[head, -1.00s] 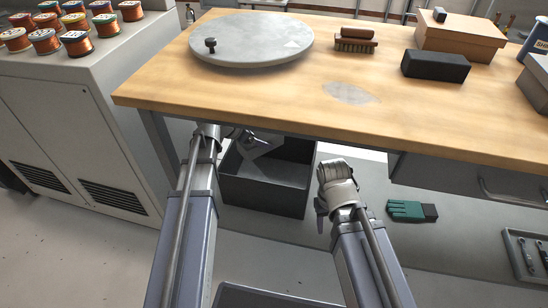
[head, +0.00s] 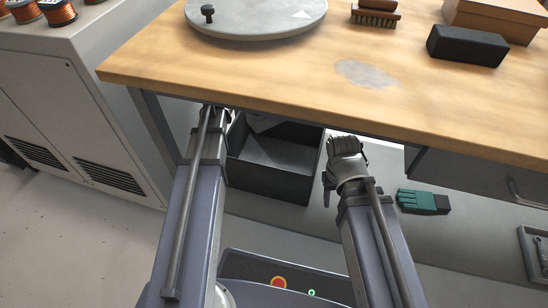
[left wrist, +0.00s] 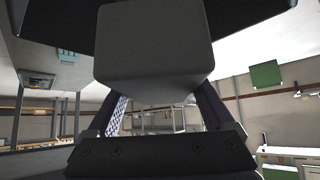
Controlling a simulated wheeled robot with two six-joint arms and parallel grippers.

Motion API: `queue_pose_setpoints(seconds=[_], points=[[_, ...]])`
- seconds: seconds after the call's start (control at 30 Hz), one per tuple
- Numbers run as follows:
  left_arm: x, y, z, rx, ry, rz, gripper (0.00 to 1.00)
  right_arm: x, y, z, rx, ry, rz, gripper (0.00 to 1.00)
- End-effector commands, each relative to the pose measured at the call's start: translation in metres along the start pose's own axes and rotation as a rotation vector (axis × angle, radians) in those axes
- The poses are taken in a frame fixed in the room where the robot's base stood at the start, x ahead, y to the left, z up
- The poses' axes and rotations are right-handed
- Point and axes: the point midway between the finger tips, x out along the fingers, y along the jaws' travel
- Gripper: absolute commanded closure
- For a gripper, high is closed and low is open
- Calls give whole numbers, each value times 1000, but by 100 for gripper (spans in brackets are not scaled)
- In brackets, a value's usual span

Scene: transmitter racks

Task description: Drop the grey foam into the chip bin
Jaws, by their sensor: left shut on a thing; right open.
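A dark grey block, which I take as the grey foam (left wrist: 155,55), fills the upper middle of the left wrist view. My left gripper (left wrist: 160,112) is shut on it, one finger on each side. In the head view this gripper (head: 222,116) is at the bench's front edge, by the bin's back left corner, mostly hidden; the foam cannot be made out there. The chip bin (head: 268,182) is a dark open box on the floor under the bench. A pale grey piece (head: 264,122) shows at its back. My right gripper (head: 328,172) is open and empty, right of the bin.
The wooden bench top (head: 300,85) overhangs the bin's back. A round grey plate (head: 255,20), a brush (head: 375,14) and a black block (head: 467,46) are on it. A grey cabinet (head: 75,110) stands left. A green glove (head: 422,202) lies on the floor at right.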

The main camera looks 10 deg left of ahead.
Motion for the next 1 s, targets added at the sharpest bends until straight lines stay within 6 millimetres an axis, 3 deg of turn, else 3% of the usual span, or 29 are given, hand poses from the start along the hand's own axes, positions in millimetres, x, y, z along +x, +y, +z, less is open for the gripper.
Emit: queue_pose_setpoints(seconds=[0.03,0.2,0.57,0.6,0.7,1.0], points=[[9,0,9,0,0,0,65,13,-1,-1,2,0,0,50],[21,0,21,0,0,0,65,29,-3,-2,3,1,0,50],[22,0,22,0,0,0,65,32,-3,-2,3,1,0,50],[22,0,22,0,0,0,10,32,-3,-2,3,1,0,50],[22,0,22,0,0,0,0,32,-3,-2,3,1,0,50],[20,0,22,0,0,0,0,30,-3,-2,3,1,0,50]])
